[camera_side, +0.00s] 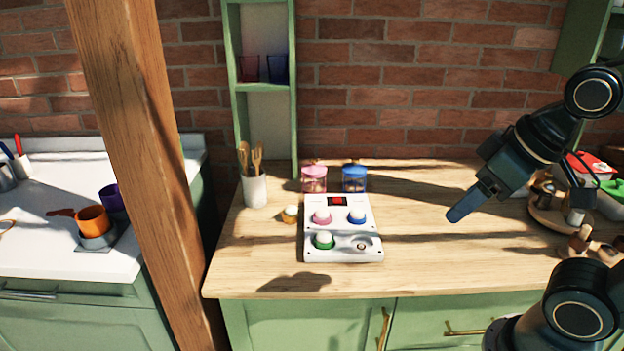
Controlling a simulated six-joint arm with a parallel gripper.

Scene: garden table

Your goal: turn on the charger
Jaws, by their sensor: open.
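The charger looks to be the white box (312,250) on the wooden worktop. A similar yellow-based piece (290,214) stands on the worktop just left of the box. My gripper (460,211) is open and empty, above the worktop to the right of the box, apart from it.
A utensil holder (255,191) is at the back left. A wooden post (140,150) rises at the left.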

